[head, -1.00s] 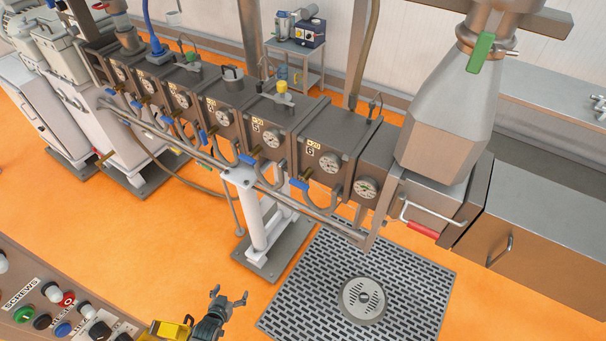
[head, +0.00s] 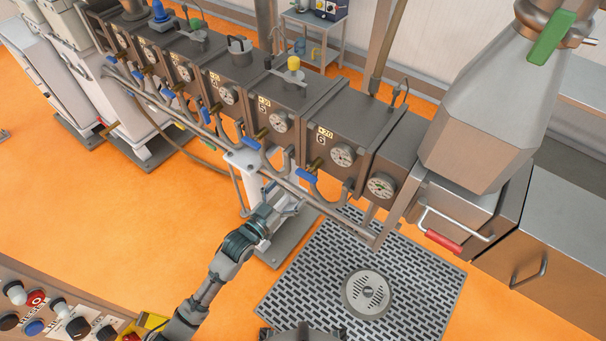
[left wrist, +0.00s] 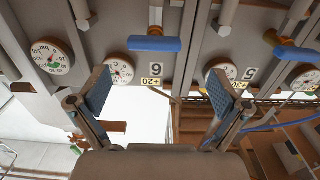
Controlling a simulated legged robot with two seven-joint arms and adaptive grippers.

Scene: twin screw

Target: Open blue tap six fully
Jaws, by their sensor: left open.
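Blue tap six (head: 308,175) is a small blue handle on the pipe below the block labelled 6 (head: 322,138). In the left wrist view, which looks upside down, the blue handle (left wrist: 155,44) lies crosswise beside the 6 label (left wrist: 156,69). My left gripper (head: 288,207) is below and slightly left of tap six in the head view, in front of the white stand. In the left wrist view its two fingers (left wrist: 160,92) are spread wide with nothing between them, and the handle lies beyond the fingertips, untouched.
Blue tap five (head: 250,143) is to the left on the same pipe rail; it also shows in the wrist view (left wrist: 297,52). The pipe rail (head: 335,212) runs just above my left gripper. A floor grate (head: 410,290) and a button console (head: 50,315) stand lower down.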

